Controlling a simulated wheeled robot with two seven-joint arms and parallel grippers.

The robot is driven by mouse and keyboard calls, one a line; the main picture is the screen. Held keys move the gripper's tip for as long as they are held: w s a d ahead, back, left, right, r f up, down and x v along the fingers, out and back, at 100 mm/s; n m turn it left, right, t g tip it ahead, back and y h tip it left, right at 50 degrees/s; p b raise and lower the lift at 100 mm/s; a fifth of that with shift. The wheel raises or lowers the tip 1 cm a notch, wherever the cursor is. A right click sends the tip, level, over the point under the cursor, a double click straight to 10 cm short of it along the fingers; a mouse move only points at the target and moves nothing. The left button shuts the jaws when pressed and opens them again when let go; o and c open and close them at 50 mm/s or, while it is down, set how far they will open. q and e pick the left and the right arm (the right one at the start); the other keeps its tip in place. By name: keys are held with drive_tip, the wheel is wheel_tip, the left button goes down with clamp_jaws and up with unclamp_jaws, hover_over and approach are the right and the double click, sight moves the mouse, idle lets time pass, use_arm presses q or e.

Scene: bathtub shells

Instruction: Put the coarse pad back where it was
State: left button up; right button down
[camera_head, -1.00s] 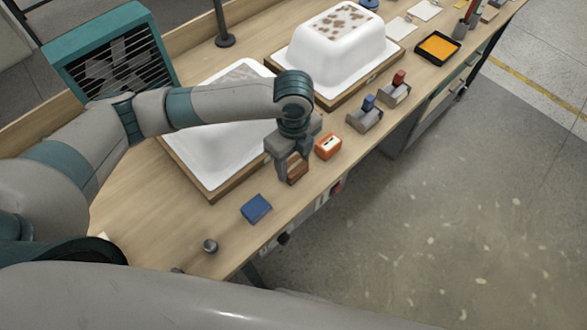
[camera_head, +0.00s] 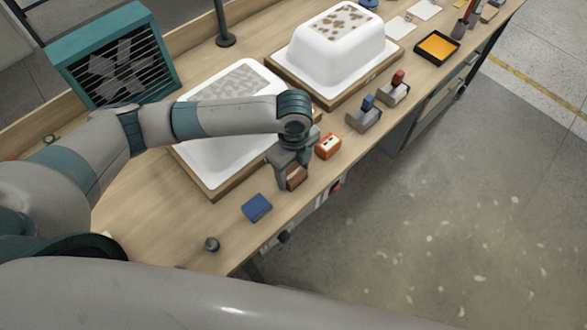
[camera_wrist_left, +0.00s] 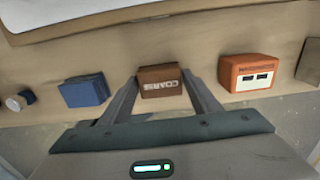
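The coarse pad is a brown block with upside-down white lettering in the left wrist view (camera_wrist_left: 160,82). In the head view the brown pad (camera_head: 296,178) shows under my left gripper (camera_head: 292,178), near the table's front edge. The fingers of my left gripper (camera_wrist_left: 160,84) lie against both sides of the pad, shut on it. The pad is at or just above the tabletop; I cannot tell if it touches. It sits between a blue block (camera_head: 257,207) and an orange box (camera_head: 328,146). My right gripper is not in view.
A white tub shell (camera_head: 215,160) on a wooden base lies behind the gripper. A second shell (camera_head: 335,60) stands farther right. Stamp-like blocks (camera_head: 364,117) line the front edge, and a grey knob (camera_head: 212,244) stands near left. A teal fan box (camera_head: 115,60) is behind.

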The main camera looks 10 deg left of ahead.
sight(294, 174)
use_arm(q)
drive_tip(key=shift+o, duration=0.9)
drive_tip(key=shift+r, duration=0.1)
drive_tip(key=shift+r, duration=0.5)
wheel_tip(294, 174, up, 11)
drive_tip(key=b, duration=0.2)
drive_tip(key=shift+b, duration=0.4)
drive_tip(key=shift+s+d, duration=0.1)
drive_tip(key=shift+d, duration=0.05)
